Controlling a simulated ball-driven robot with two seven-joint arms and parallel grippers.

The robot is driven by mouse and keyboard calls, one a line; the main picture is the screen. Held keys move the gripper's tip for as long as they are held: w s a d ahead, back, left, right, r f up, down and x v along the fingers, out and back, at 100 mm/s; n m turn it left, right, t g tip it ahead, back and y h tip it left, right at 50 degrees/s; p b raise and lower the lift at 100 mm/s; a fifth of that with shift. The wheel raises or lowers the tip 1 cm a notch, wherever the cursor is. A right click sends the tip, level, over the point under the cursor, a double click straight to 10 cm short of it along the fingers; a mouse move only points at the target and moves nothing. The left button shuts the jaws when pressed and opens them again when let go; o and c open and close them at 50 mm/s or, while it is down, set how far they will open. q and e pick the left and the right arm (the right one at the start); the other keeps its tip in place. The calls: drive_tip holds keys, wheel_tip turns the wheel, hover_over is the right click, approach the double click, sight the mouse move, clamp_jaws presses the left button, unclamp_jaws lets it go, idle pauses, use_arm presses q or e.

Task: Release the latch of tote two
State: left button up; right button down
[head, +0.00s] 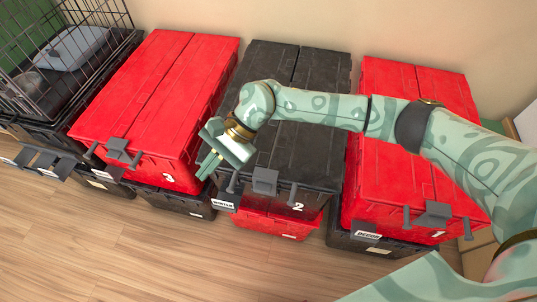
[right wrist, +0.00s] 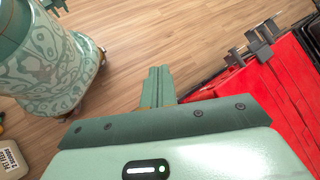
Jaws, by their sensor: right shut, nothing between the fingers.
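Tote two (head: 312,75) is the black tote in the middle of the head view, with a white 2 on its front. Its grey latch (head: 264,181) sits at the front edge of the lid, between two grey brackets. My right gripper (head: 207,168) is shut and empty. In the head view it appears to the left of the latch, by the gap between totes two and three, and not on the latch. The right wrist view shows its closed fingers (right wrist: 158,84) against the floor. My left gripper does not show clearly in either view.
Red tote three (head: 150,85) stands at left, its grey latch (head: 118,150) in front. Red tote one (head: 385,180) stands at right. Each sits on a lower tote. A wire crate (head: 75,60) is at far left. Wood floor (head: 120,245) in front is open.

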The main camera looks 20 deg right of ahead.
sight(268, 157)
drive_tip(key=w+d+h, duration=0.1)
drive_tip(key=d, duration=0.1)
drive_tip(key=w+d+n+h, duration=0.1)
drive_tip(key=d, duration=0.2)
drive_tip(key=w+d+n+h, duration=0.1)
drive_tip(key=w+d, duration=0.1)
drive_tip(key=d, duration=0.1)
drive_tip(key=shift+f+h, duration=0.15)
drive_tip(key=shift+h, duration=0.25)
drive_tip(key=w+d+r+h, duration=0.1)
drive_tip(key=w+d+h, duration=0.1)
drive_tip(key=d, duration=0.3)
drive_tip(key=w+d+r+n+h, duration=0.1)
drive_tip(key=d+r+h, duration=0.1)
drive_tip(key=d, duration=0.4)
drive_tip(key=shift+w, duration=0.35)
